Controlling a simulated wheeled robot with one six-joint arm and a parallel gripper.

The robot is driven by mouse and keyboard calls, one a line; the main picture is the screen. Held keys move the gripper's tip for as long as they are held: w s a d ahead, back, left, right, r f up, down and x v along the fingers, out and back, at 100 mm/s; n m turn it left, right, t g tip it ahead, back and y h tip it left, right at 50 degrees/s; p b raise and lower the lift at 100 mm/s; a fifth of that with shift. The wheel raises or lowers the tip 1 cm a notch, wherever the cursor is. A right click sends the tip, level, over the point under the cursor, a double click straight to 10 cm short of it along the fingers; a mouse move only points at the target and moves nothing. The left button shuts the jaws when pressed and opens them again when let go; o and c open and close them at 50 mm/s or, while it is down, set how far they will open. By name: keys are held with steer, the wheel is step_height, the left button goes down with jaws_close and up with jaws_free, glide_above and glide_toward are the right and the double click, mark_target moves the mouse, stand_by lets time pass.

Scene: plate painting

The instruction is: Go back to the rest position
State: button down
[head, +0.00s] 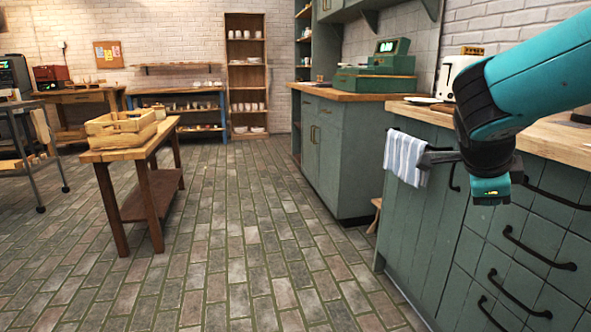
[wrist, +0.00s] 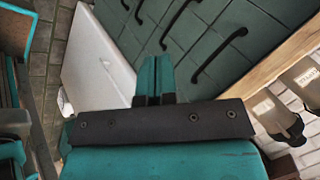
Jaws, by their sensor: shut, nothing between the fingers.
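My gripper (head: 490,190) hangs from the teal arm at the right of the head view, in front of the green drawer cabinet (head: 465,255). In the wrist view the two teal fingers of my gripper (wrist: 155,72) lie together, with nothing between them. Green drawer fronts with black handles (wrist: 185,20) show beyond the fingertips. I cannot tell the exact gap between the fingers and the drawers.
The wooden counter (head: 555,135) runs along the right, with a striped towel (head: 406,157) hanging at its end. A white toaster (head: 457,76) stands on it. A wooden table (head: 120,153) with crates (head: 120,128) stands left. The brick floor (head: 240,240) between is clear.

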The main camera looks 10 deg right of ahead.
steer(key=s+a+f+n+g+y, duration=0.2)
steer(key=s+a+n+y, duration=0.3)
steer(key=s+a+n, duration=0.9)
steer(key=s+a+f+n+g+y, duration=0.2)
steer(key=s+a+n+y, duration=0.5)
steer(key=n, duration=1)
steer(key=s+a+r+h+p, duration=0.1)
steer(key=a+r+p, duration=0.2)
steer(key=r+p, duration=2.7)
steer(key=shift+a+r+p, duration=0.15)
steer(key=shift+r+p, duration=0.1)
steer(key=shift+p, duration=0.1)
